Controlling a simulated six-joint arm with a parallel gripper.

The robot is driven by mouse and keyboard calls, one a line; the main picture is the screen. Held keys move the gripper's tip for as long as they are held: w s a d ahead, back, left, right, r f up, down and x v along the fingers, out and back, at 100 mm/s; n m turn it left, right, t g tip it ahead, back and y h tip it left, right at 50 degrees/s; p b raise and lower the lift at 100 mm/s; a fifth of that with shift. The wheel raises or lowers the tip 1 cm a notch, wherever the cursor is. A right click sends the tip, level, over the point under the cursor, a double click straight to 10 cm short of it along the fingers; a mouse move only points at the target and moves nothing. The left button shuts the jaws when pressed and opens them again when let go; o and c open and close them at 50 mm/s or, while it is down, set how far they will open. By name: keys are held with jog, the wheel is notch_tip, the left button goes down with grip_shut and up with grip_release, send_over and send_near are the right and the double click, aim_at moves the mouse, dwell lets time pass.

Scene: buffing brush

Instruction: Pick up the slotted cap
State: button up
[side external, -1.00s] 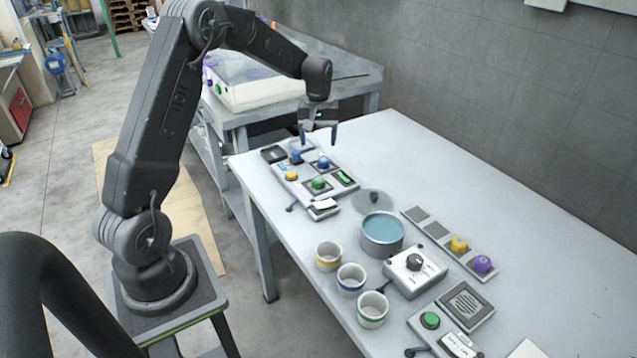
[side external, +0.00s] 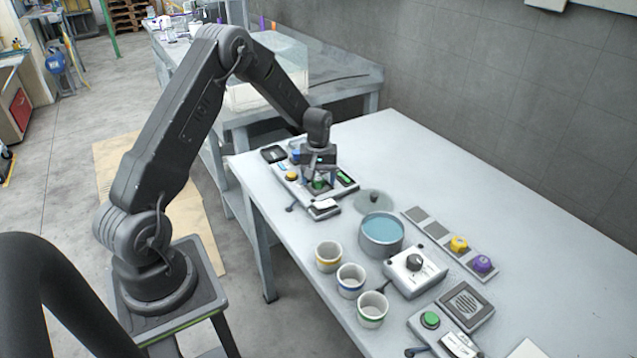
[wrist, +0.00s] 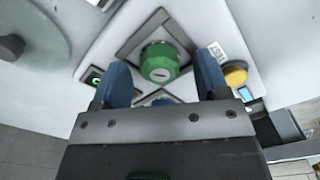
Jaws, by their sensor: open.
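A green cap (wrist: 160,62) with a small pale slot-like mark sits on a dark square plate of the control panel in the wrist view. In the side external view the green cap (side external: 318,184) shows only partly, under my gripper (side external: 318,178). In the wrist view my gripper (wrist: 162,80) is open, with one blue finger on each side of the cap's near part. The fingers hold nothing, and I cannot tell whether they touch the cap. A blue part (wrist: 160,98) is mostly hidden behind the gripper body.
A yellow button (wrist: 235,75) is close to the right finger. The table's far right is clear.

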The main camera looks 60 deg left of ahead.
jog(key=c, duration=1)
